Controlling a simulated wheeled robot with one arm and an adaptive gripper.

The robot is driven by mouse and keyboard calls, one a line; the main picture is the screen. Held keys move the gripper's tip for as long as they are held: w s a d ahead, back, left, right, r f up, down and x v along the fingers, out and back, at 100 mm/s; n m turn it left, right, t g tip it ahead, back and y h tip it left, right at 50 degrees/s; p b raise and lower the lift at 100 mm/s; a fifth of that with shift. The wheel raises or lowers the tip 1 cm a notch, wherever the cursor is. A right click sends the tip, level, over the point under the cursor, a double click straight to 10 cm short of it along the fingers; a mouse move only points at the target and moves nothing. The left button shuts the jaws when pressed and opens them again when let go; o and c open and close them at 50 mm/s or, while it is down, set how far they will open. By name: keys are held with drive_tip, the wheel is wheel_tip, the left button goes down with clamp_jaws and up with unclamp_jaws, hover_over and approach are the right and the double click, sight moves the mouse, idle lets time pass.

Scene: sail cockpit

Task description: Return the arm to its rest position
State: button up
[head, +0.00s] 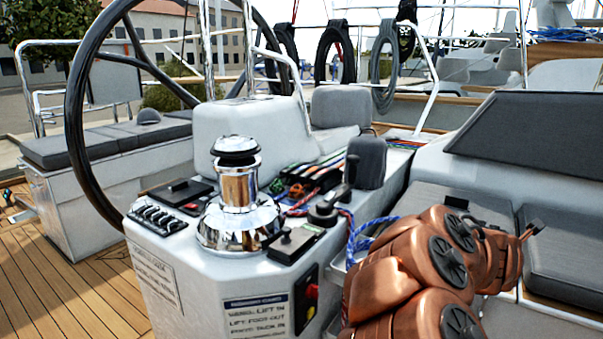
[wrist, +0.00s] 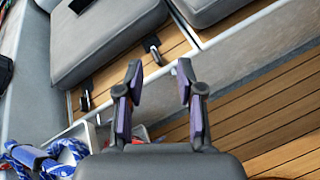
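My copper-coloured arm (head: 400,270) with dark round joint caps is folded at the lower right of the head view, beside the white console. My gripper (wrist: 160,78) shows in the wrist view with its two dark, purple-padded fingers apart. Nothing is between the fingers. Beyond them are a pale ledge and the teak deck.
The console (head: 155,230) carries a chrome winch (head: 239,185) and levers. A blue rope (head: 366,238) hangs close beside my arm; blue rope (wrist: 45,158) also shows in the wrist view. Grey seat cushions (wrist: 105,35) lie ahead of the fingers. The steering wheel (head: 75,100) stands left.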

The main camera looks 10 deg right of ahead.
drive_tip(key=s+a+r+m+g+p, duration=0.1)
drive_tip(key=s+a+r+m+p, duration=0.25)
drive_tip(key=r+m+p, duration=0.4)
drive_tip(key=s+a+r+m+g+p, duration=0.25)
drive_tip(key=s+r+m+p, duration=0.2)
drive_tip(key=r, duration=0.55)
drive_tip(key=s+a+r+m+g+y+p, duration=0.1)
drive_tip(key=s+a+r+m+y+p, duration=0.1)
drive_tip(key=s+a+p, duration=0.4)
drive_tip(key=s+a+r+m+g+y+p, duration=0.2)
drive_tip(key=s+a+p, duration=0.4)
drive_tip(key=a, duration=1)
drive_tip(key=s+a+r+m+g+y+p, duration=0.2)
drive_tip(key=s+a+m+y+p, duration=0.2)
drive_tip(key=s+a, duration=0.5)
drive_tip(key=a+y+p, duration=0.2)
drive_tip(key=shift+s+a+r, duration=0.3)
drive_tip(key=shift+s+a, duration=0.1)
drive_tip(key=shift+d+g, duration=0.1)
drive_tip(key=shift+g, duration=0.15)
